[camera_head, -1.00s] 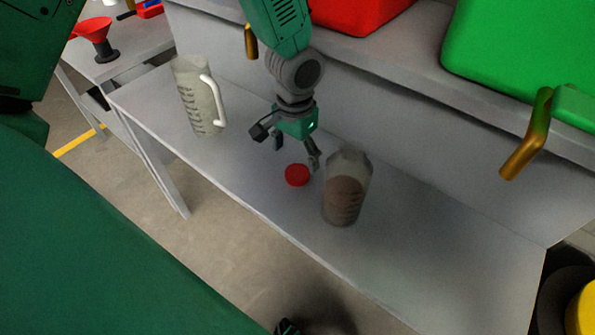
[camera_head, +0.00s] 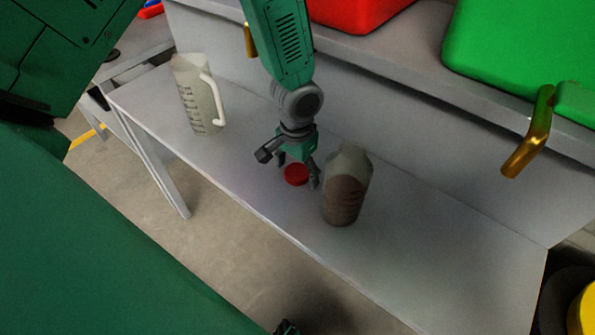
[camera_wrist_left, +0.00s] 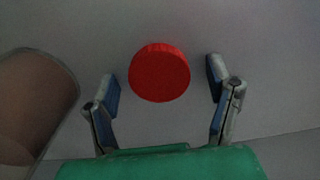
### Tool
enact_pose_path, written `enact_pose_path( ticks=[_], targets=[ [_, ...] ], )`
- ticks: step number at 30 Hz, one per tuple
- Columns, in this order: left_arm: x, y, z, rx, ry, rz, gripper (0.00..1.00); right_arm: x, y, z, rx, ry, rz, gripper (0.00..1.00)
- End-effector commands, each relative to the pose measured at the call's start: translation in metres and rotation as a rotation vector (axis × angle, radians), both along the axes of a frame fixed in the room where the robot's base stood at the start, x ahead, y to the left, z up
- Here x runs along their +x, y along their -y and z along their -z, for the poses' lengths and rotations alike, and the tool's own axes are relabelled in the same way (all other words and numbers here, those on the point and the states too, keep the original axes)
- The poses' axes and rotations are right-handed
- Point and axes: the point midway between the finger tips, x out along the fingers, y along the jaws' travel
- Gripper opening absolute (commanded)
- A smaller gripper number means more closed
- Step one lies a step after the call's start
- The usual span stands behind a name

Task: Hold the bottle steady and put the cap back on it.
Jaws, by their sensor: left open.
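The red cap (camera_head: 296,175) lies on the grey bench. The bottle (camera_head: 343,190), translucent with brown contents, stands upright just right of the cap, with no cap on it. My left gripper (camera_head: 298,178) is low over the bench with its fingers around the cap's sides. In the left wrist view, the left gripper (camera_wrist_left: 165,85) is open, with the red cap (camera_wrist_left: 159,73) between and slightly beyond its fingertips, touching neither finger. The bottle (camera_wrist_left: 35,105) shows there at the left edge, outside the fingers. My right gripper is not clearly visible.
A translucent jug (camera_head: 197,97) with a white handle stands at the bench's left end. Red (camera_head: 355,12) and green (camera_head: 520,45) bins sit on the ledge behind. A gold handle (camera_head: 530,135) juts out at right. The bench (camera_head: 440,255) is clear right of the bottle.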

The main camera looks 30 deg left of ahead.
Motion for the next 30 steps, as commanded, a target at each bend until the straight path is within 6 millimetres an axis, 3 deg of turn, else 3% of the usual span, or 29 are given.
enact_pose_path(
  ticks=[5,6,9,20,23,30],
  targets=[
    [0.0,0.0,0.0,0.0,0.0,0.0,0.73,0.0,0.0,0.0,0.0,0.0,0.0,0.68],
    [0.0,0.0,0.0,0.0,0.0,0.0,0.59,0.0,0.0,0.0,0.0,0.0,0.0,0.68],
    [0.0,0.0,0.0,0.0,0.0,0.0,0.37,0.0,0.0,0.0,0.0,0.0,0.0,0.68],
    [0.001,0.0,-0.004,0.0,0.001,0.0,0.37,0.0,0.0,-0.001,0.0,0.0,0.0,0.68],
    [0.001,0.0,-0.015,-0.001,0.003,0.0,0.37,0.0,0.0,-0.002,0.0,0.0,0.0,0.68],
    [0.002,0.0,-0.065,0.0,0.005,0.0,0.37,0.0,0.0,-0.007,0.0,0.0,0.0,0.68]
  ],
)
